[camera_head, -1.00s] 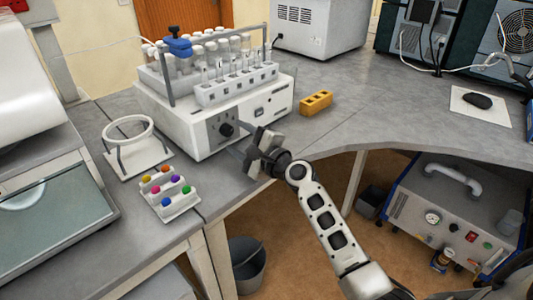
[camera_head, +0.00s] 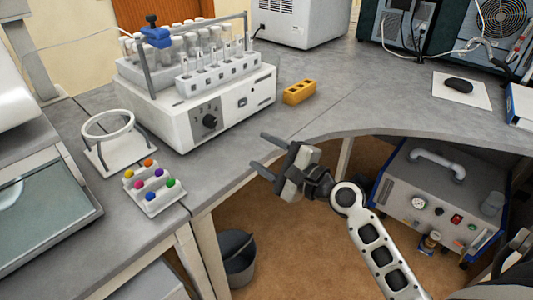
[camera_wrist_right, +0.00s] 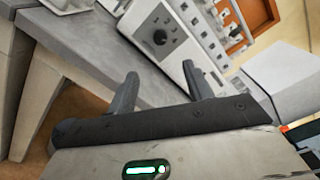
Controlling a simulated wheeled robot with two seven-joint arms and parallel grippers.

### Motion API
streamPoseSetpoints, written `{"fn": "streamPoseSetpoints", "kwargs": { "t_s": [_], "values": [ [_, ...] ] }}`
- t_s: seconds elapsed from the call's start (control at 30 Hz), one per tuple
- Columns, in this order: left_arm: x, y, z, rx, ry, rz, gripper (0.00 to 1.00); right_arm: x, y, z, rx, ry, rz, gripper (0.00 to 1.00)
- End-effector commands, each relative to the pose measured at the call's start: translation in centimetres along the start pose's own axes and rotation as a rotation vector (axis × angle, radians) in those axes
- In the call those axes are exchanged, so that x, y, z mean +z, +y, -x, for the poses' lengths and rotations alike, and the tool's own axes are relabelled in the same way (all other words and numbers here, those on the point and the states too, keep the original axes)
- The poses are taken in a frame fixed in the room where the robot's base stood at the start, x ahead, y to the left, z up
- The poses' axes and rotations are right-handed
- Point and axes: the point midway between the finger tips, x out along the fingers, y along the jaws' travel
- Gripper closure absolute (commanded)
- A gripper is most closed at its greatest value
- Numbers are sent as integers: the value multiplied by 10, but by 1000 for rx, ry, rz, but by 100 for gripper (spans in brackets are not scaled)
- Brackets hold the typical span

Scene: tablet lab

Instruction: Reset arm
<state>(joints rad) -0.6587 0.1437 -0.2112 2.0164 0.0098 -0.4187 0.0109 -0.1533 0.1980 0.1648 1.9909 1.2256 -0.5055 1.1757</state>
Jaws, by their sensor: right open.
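My right gripper (camera_head: 266,154) is open and empty. It is in front of the white lab device, near the table's front edge, with its two fingers apart. In the right wrist view the two fingers (camera_wrist_right: 160,82) stand apart with nothing between them, and the device's dark knob (camera_wrist_right: 160,37) shows beyond them. My right arm comes in from the lower right of the head view. My left gripper does not show in any view.
The white device (camera_head: 180,128) with a rack of vials stands on the grey table (camera_head: 340,88). A yellow block (camera_head: 299,92) lies right of it. A ring stand (camera_head: 108,148) and a rack with coloured caps (camera_head: 152,190) are at left. A bin (camera_head: 237,256) stands on the floor.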

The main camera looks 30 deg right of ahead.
Motion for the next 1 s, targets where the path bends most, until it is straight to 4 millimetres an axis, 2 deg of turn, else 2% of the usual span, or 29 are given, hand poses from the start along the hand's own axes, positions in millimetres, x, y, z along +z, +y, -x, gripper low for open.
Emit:
{"fn": "streamPoseSetpoints", "kwargs": {
  "t_s": [0.27,0.37,0.47,0.6,0.7,0.83,0.9,1.0],
  "values": [
    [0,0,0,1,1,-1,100,0,1,0,3,2,6,49],
    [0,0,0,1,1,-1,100,-3,20,4,43,26,95,49],
    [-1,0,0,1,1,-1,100,-7,66,16,153,67,347,49],
    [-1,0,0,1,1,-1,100,-8,153,55,391,58,905,49],
    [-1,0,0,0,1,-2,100,-2,203,88,542,-26,1302,49],
    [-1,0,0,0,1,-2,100,10,244,122,662,-167,1697,49],
    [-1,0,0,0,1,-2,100,15,256,133,693,-228,1833,49],
    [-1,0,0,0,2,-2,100,19,263,142,713,-278,1938,49]
  ]
}}
